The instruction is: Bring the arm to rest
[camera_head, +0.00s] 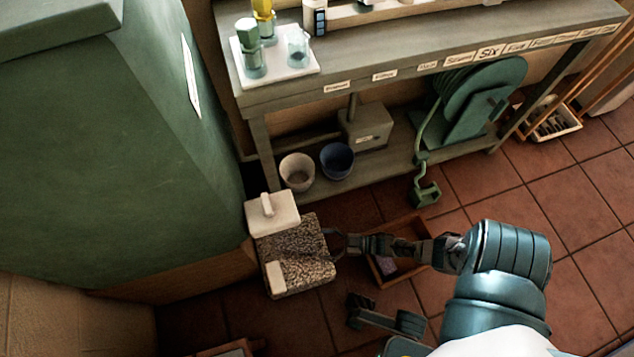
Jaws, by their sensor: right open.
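My right arm (505,262) reaches in from the lower right and stretches to the left. Its dark gripper (335,243) is open at the right edge of a speckled stone block (300,268). I see nothing held between the fingers. I cannot tell whether the fingers touch the block. A pale block with a handle (272,214) is at the far end of the speckled block, and a small pale piece (275,278) is at its near left.
A grey bench (420,62) with a labelled front edge stands behind. A white tray (300,72) with jars is on it; a beige pot (297,172) and blue pot (337,160) are on its shelf. A green cabinet (110,150) blocks the left. A brown crate (385,280) lies under my forearm.

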